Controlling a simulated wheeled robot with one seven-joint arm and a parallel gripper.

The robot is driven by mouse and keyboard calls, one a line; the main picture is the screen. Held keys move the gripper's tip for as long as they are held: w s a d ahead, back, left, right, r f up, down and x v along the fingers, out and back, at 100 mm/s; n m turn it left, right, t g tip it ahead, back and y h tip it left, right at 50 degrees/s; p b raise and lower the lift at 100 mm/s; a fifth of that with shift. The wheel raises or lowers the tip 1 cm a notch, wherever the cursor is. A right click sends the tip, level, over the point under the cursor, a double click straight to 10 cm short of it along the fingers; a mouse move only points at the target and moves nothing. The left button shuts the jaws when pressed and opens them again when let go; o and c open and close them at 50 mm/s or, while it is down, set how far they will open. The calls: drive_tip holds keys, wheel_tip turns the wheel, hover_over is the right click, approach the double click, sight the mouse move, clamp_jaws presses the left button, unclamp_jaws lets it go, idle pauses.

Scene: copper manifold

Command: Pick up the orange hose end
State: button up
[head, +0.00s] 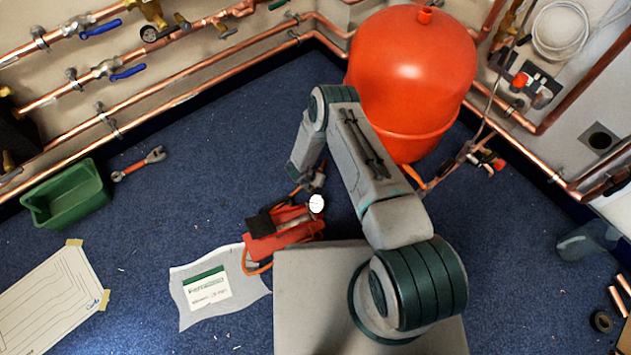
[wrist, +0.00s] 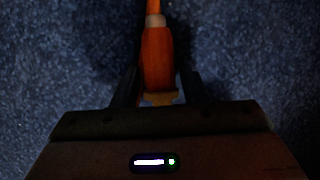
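The orange hose end (wrist: 158,60) shows in the wrist view, with a pale collar at its top and a brass-coloured tip toward my gripper. It lies between the two dark fingers of my gripper (wrist: 160,88). A narrow dark gap seems to show on each side, so the fingers look open around it and not closed on it. In the head view my gripper (head: 309,184) is low over the blue floor, just behind the red pump-like unit (head: 285,238). The hose end is mostly hidden there by my arm.
A large red vessel (head: 412,70) stands close behind my arm. A green bin (head: 62,195) and a red wrench (head: 138,165) lie at the left. A white printed sheet (head: 205,290) lies beside the red unit. Copper pipes run along both walls.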

drive_tip(key=shift+r, duration=0.1)
drive_tip(key=shift+c, duration=0.2)
clamp_jaws()
drive_tip(key=shift+r+p, duration=0.4)
drive_tip(key=shift+r, duration=0.05)
wheel_tip(320, 180, up, 4)
drive_tip(key=shift+f+p, duration=0.1)
drive_tip(key=shift+p, duration=1)
drive_tip(key=s+d+r+p, duration=0.4)
drive_tip(key=s+d+r, duration=0.1)
drive_tip(key=d, duration=0.5)
drive_tip(key=shift+s+d+r, duration=0.15)
drive_tip(key=shift+s+r, duration=0.05)
drive_tip(key=shift+r, duration=0.45)
drive_tip(key=shift+p, duration=0.3)
drive_tip(key=shift+r+p, duration=1.55)
drive_tip(key=shift+r, duration=0.7)
